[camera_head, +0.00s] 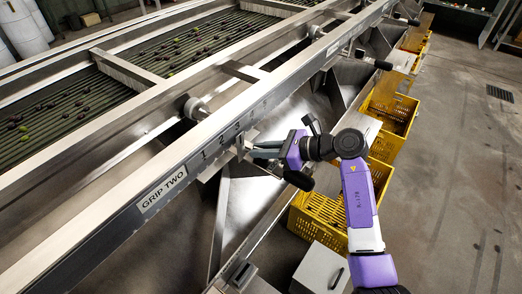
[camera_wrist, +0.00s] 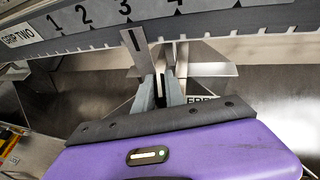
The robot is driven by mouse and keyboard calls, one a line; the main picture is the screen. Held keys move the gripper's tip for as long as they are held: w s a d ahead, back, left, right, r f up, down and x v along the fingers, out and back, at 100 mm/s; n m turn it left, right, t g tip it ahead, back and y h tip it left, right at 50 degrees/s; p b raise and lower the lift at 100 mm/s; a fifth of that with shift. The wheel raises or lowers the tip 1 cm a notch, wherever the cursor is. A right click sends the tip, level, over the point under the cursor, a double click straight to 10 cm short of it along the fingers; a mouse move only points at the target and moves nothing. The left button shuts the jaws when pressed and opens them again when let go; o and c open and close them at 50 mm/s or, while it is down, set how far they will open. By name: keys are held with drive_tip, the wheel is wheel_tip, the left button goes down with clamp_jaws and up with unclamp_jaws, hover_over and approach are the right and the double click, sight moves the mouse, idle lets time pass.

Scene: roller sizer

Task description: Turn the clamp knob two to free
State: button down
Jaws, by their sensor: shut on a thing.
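A pale pointer plate with a black line (camera_wrist: 134,45) stands by the 3. My gripper (camera_head: 256,149) reaches the rail below the scale. In the wrist view its two grey fingers (camera_wrist: 161,80) are shut on a narrow metal piece (camera_wrist: 160,66), which seems to be clamp knob two. The fingers hide most of it, and its turn angle cannot be told.
Yellow crates (camera_head: 322,218) stand along the machine's right side, below my arm. A light grey box (camera_head: 320,268) is at the front. Dark fruit lies on the rollers (camera_head: 60,105) at left. More black handles (camera_head: 384,65) stick out farther along the rail. The floor at right is clear.

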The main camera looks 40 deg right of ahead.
drive_tip(key=n+g+y+b, duration=0.1)
drive_tip(key=n+y+b, duration=0.1)
drive_tip(key=n+g+y+b, duration=0.1)
drive_tip(key=shift+d+f+n+g+y+b, duration=0.15)
drive_tip(key=shift+f+n+g+y+b, duration=0.15)
drive_tip(key=shift+n+b, duration=0.1)
drive_tip(key=n+g+y+b, duration=0.2)
drive_tip(key=n+g+b, duration=0.1)
drive_tip(key=b, duration=0.3)
drive_tip(key=shift+f+n, duration=0.15)
drive_tip(key=shift+n, duration=0.15)
drive_tip(key=n+g+y+b, duration=0.1)
drive_tip(key=n+g+b, duration=0.2)
drive_tip(key=b, duration=0.3)
drive_tip(key=shift+g+y, duration=0.3)
drive_tip(key=shift+g, duration=0.1)
drive_tip(key=n+g+b, duration=0.1)
drive_tip(key=b, duration=0.1)
drive_tip(key=n+g+b, duration=0.1)
drive_tip(key=g+b, duration=0.1)
drive_tip(key=shift+r+n+b, duration=0.3)
drive_tip(key=shift+b, duration=0.05)
drive_tip(key=shift+r+g, duration=0.1)
drive_tip(key=shift+g, duration=0.2)
drive_tip(key=c, duration=1.4)
unclamp_jaws()
